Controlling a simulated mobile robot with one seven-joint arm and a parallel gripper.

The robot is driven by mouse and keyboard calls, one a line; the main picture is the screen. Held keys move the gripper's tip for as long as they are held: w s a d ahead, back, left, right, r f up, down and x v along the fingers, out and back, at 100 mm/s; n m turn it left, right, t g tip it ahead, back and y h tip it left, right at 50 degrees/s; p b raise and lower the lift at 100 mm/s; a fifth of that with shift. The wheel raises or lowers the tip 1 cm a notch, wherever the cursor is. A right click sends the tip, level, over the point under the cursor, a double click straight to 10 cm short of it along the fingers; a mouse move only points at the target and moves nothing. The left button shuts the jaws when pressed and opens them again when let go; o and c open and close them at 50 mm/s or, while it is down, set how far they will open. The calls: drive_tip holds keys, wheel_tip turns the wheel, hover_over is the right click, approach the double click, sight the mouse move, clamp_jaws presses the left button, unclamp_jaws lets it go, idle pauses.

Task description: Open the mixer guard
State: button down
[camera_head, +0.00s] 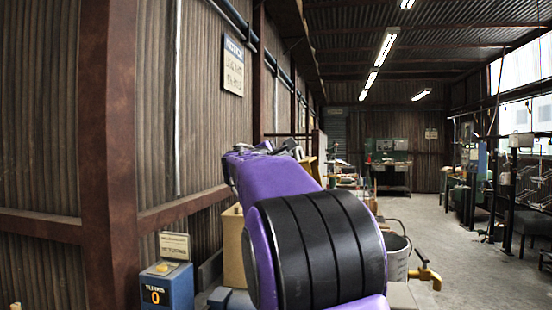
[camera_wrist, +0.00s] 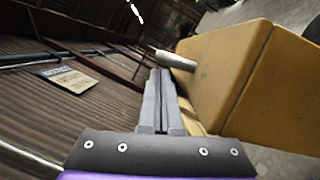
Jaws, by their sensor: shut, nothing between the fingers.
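My gripper (camera_wrist: 160,72) is shut and empty in the wrist view, its two grey fingers lying side by side. Just beyond the fingertips is a pale grey cylindrical bar (camera_wrist: 176,60), whose far end meets a large yellow boxy body (camera_wrist: 225,70) on the right. I cannot tell whether the fingertips touch the bar. The yellow body looks like part of the mixer, but which part is the guard is not clear. In the head view my gripper (camera_head: 278,148) is small behind my purple arm, which hides much of the machine. A yellow piece (camera_head: 312,168) shows just beyond it.
A blue box with a yellow button (camera_head: 167,287) stands at the lower left by the corrugated wall. A grey bucket (camera_head: 396,257) and a yellow tap-like part (camera_head: 428,275) are right of my arm. Open concrete floor (camera_head: 460,260) lies at the right, before cluttered workbenches.

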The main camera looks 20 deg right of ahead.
drive_tip(key=shift+s+d+r, duration=0.15)
drive_tip(key=shift+d, duration=0.05)
drive_tip(key=s+d+r+m+b, duration=0.1)
drive_tip(key=s+d+r+m, duration=0.1)
drive_tip(key=s+d+m, duration=0.2)
drive_tip(key=d, duration=0.2)
drive_tip(key=shift+s+d+r+g, duration=0.2)
drive_tip(key=shift+s+d+g, duration=0.1)
drive_tip(key=shift+d+g, duration=0.1)
drive_tip(key=shift+w+a, duration=0.1)
